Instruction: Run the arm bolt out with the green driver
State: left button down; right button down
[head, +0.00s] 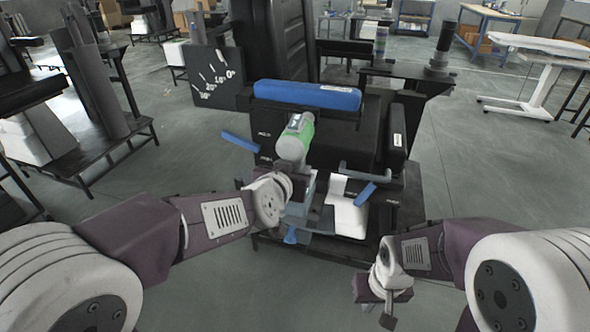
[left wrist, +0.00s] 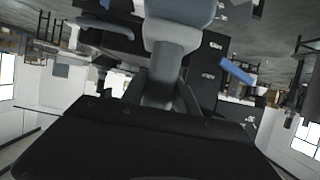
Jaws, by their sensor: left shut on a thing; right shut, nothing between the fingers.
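The green driver (head: 297,138) has a pale grey end and a green band. It stands tilted in front of the black lift column unit, below its blue pad. My left gripper (head: 298,182) is shut on the driver. In the left wrist view the driver's grey body (left wrist: 176,45) runs down between the dark fingers. The arm bolt cannot be made out; the driver and my gripper cover that area. My right gripper (head: 386,312) is shut and empty, low at the right, apart from the unit.
The unit carries a blue pad (head: 307,95), a black angle dial plate (head: 212,78), a blue lever at the left (head: 241,142) and another at the right (head: 366,194). A white block (head: 346,208) sits low on it. Grey floor is open at the right.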

pick_arm(q)
jog(key=shift+s+a+r+p, duration=0.15)
jog(key=shift+s+r+p, duration=0.15)
jog(key=shift+r, duration=0.05)
dwell(1.1)
jog(key=shift+s+f, duration=0.1)
jog(key=shift+s, duration=0.15)
jog(key=shift+s+a+f+p, duration=0.1)
jog(key=shift+s+a+p, duration=0.2)
jog(key=shift+s, duration=0.8)
jog(key=shift+s+a+f+p, duration=0.15)
jog(key=shift+s+a, duration=0.25)
jog(key=shift+s, duration=0.65)
jog(key=shift+r, duration=0.1)
